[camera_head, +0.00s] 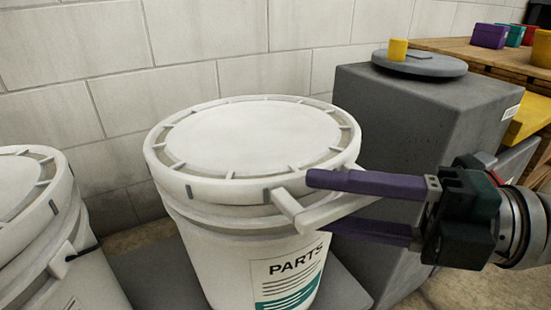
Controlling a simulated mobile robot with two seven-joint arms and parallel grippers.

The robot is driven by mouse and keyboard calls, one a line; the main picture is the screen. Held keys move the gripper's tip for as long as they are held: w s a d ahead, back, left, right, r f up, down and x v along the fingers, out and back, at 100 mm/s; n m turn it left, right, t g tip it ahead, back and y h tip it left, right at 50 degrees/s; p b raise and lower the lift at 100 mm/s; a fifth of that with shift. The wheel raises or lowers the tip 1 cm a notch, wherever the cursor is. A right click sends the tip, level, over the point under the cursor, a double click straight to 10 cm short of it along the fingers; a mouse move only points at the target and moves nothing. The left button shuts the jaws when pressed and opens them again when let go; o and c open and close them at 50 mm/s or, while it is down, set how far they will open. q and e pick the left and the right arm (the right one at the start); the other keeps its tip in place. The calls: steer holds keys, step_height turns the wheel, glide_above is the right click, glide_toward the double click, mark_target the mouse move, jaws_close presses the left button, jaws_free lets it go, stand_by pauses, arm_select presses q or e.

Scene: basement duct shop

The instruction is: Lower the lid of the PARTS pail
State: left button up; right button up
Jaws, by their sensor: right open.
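The white PARTS pail (222,258) stands in the middle of the camera_head view, with a label reading PARTS (290,279) on its front. Its round white lid (250,138) lies flat over the top and looks level with the rim; I see no clear gap. A pale tab (320,212) sticks out from the lid's right front edge. My right gripper (318,203) comes in from the right and is open. One purple finger is above the tab and the other below it, partly hidden. Whether a finger touches the tab is unclear. My left gripper is out of view.
A second white pail (35,260) stands close on the left. A grey block (420,130) with a round grey lid (420,64) and a yellow piece on it stands behind right. A wooden bench (455,50) with coloured bins is at the far right. A block wall is behind.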

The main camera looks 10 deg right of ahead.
steer(key=shift+x, duration=1.1)
jaws_close()
stand_by(0.7)
